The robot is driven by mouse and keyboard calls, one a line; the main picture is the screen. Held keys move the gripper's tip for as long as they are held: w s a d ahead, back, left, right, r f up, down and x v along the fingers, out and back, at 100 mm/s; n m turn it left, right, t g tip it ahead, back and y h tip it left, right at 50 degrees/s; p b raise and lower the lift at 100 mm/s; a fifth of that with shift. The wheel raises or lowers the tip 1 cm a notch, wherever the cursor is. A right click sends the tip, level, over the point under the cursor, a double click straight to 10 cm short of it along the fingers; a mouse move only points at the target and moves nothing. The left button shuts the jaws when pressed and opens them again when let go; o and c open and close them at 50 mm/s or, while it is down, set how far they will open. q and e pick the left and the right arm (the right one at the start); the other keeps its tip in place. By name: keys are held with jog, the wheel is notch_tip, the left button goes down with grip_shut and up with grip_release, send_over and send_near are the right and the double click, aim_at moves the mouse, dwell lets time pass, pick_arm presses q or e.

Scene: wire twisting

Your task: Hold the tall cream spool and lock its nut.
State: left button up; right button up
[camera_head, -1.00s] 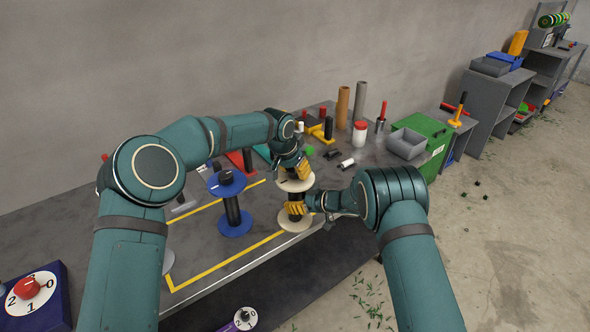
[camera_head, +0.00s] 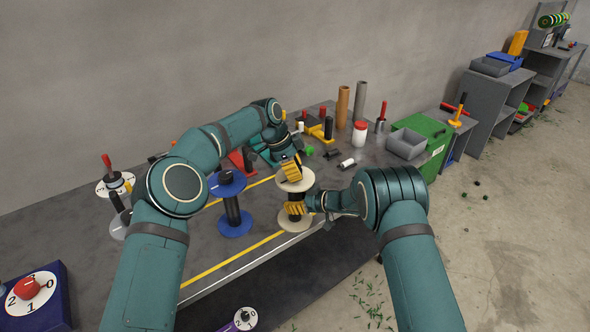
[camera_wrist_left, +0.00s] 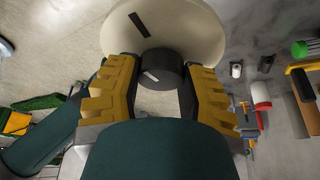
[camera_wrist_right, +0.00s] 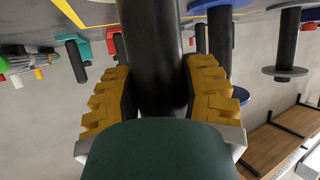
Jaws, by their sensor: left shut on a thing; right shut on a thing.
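The tall cream spool (camera_head: 296,222) stands upright near the table's front edge, with cream discs at top and bottom and a dark core. My right gripper (camera_head: 297,208) is shut on its core from the right, just above the lower disc. The dark core (camera_wrist_right: 152,50) fills the space between the yellow fingers in the right wrist view. My left gripper (camera_head: 292,168) is at the spool's top, shut on the dark nut (camera_wrist_left: 157,70). The nut sits on the cream upper disc (camera_wrist_left: 190,25) and bears a white mark. In the head view the fingers hide the nut.
A blue spool (camera_head: 232,210) stands close to the left of the cream one. Behind are brown tubes (camera_head: 342,107), a red-capped white jar (camera_head: 359,133), a grey bin (camera_head: 406,144) and a green box (camera_head: 437,137). A yellow line (camera_head: 231,260) runs along the table.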

aim_at(285, 176)
pick_arm(q)
jog(key=shift+f+m+g, duration=0.15)
jog(key=shift+m+g, duration=0.25)
jog(key=shift+m, duration=0.7)
jog(key=o, duration=1.2)
jog(key=shift+v, duration=3.85)
